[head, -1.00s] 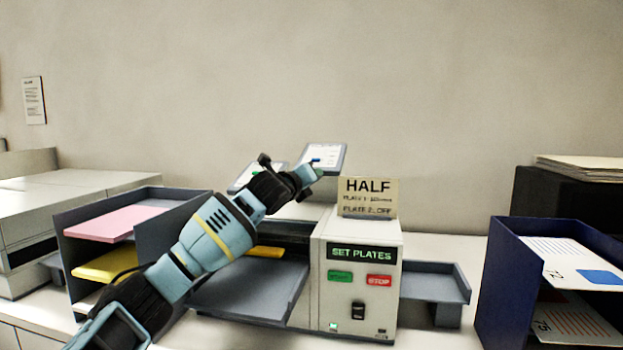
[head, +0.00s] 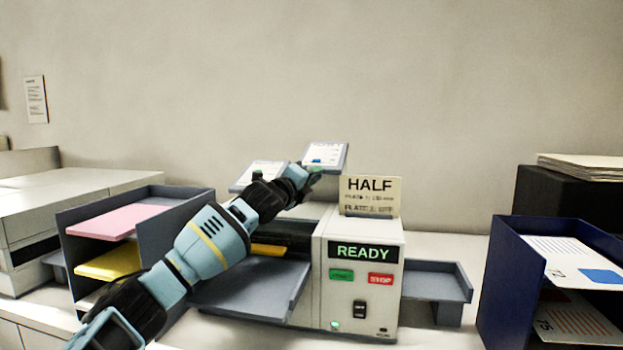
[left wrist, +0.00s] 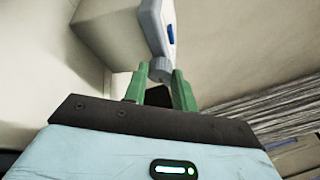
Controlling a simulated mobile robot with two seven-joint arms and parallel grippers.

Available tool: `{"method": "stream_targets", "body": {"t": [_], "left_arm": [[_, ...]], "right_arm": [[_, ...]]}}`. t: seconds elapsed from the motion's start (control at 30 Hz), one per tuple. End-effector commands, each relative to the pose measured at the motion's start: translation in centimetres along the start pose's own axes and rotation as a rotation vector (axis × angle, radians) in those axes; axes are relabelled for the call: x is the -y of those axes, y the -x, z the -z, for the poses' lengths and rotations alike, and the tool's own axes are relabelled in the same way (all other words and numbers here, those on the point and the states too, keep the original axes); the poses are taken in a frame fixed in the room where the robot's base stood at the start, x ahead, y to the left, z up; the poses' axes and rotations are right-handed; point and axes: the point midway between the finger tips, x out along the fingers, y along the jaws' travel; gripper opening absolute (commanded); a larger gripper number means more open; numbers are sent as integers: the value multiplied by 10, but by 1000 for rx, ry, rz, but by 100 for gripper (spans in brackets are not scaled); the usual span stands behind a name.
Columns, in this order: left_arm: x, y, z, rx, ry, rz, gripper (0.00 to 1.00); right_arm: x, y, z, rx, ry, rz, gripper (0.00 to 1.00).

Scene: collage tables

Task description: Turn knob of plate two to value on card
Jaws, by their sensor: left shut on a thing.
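The card (head: 371,187) stands on the machine and reads HALF, with a plate 1 line too blurred to read and a plate 2 line that seems to say OFF. Two tilted plates stand behind the machine: a left one (head: 262,170) and a right one (head: 328,153) with a blue mark. My left gripper (head: 313,172) is at the lower edge of the right plate. In the left wrist view its green fingers (left wrist: 160,88) are shut on a grey knob (left wrist: 160,70) that sticks out from a plate (left wrist: 157,22). The knob's pointer and scale cannot be read.
The machine's display (head: 363,252) reads READY, above a green button (head: 341,275) and a red STOP button (head: 380,280). A paper rack (head: 165,235) stands left, a blue sheet holder (head: 500,275) right. Wall is behind.

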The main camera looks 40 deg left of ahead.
Motion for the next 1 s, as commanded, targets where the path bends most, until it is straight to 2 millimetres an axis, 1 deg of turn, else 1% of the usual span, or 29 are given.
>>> {"method": "stream_targets", "body": {"t": [0.23,0.27,0.4,0.77,0.87,1.0], "left_arm": [[0,0,0,0,3,0,4],[0,0,0,0,3,0,30],[0,0,0,0,2,0,48],[-1,2,0,0,1,-1,49],[-2,8,0,-1,-1,-3,49],[-2,22,0,-1,-3,-4,49]], "right_arm": [[0,0,0,0,0,0,0],[0,0,0,0,0,0,0],[0,0,0,0,0,0,0],[0,0,-1,1,0,0,0],[0,0,-2,4,-1,0,0],[1,0,-6,11,-2,1,0]]}}
